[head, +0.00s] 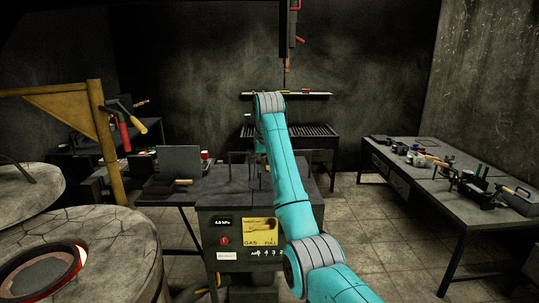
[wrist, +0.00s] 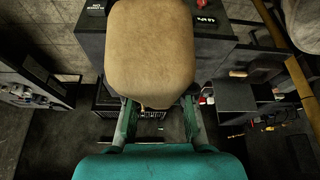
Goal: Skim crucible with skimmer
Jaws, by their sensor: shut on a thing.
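The crucible (head: 38,278) shows as a dark round rim inside the furnace opening at the lower left of the head view, with an orange glow along its right side. My gripper (wrist: 158,106) has its green fingers on both sides of a large tan rounded block in the wrist view. It is shut on this block, which looks like the skimmer's handle (wrist: 152,50) close to the camera. The rest of the skimmer is not visible. In the head view my teal arm hides the gripper, over the gas control box and well right of the furnace.
The gas control box (head: 238,230) stands right of the round furnace (head: 112,240). A yellow post (head: 108,150) with hanging tools (head: 124,132) rises behind the furnace. A side bench (head: 175,192) stands behind; a tool table (head: 415,183) is at right. Tiled floor lies between.

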